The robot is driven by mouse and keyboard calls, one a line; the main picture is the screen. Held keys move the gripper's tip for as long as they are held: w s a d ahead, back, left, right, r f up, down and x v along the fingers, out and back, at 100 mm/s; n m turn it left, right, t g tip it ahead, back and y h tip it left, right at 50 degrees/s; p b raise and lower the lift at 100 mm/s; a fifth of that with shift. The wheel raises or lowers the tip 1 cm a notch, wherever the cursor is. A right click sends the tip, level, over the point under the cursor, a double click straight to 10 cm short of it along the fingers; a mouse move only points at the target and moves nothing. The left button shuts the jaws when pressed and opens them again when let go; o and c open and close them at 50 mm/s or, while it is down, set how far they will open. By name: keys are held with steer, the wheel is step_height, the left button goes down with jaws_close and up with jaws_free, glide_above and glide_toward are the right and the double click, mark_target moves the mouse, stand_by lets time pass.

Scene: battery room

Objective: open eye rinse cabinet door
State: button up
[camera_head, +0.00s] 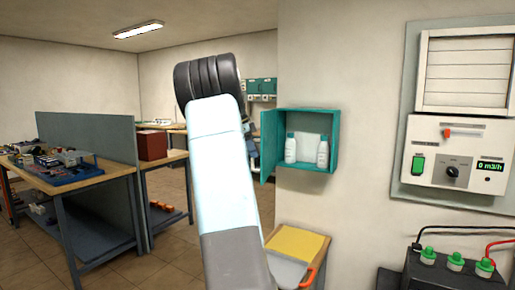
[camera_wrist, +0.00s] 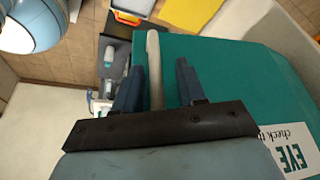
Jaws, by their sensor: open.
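The teal eye rinse cabinet (camera_head: 334,150) hangs on the wall in the head view. Its door (camera_head: 269,146) stands swung open at the left side, so the inside shows. Two white bottles (camera_head: 291,149) (camera_head: 323,153) stand in it. In the wrist view the teal door (camera_wrist: 235,75) fills the right half, with a white label reading EYE (camera_wrist: 296,153). A pale bar handle (camera_wrist: 154,62) runs between the two fingers of my gripper (camera_wrist: 160,68). The fingers are open, with a gap visible on the handle's right.
A wooden stand with a yellow top (camera_head: 297,241) is below the cabinet. A control panel (camera_head: 455,160) and a black battery (camera_head: 450,268) are at the right. Workbenches (camera_head: 125,170) with a grey divider stand at the left. Bare floor shows between.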

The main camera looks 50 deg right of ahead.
steer(key=shift+r, duration=0.1)
steer(key=v, duration=1.3)
steer(key=shift+r, duration=0.2)
steer(key=shift+w+a, duration=0.1)
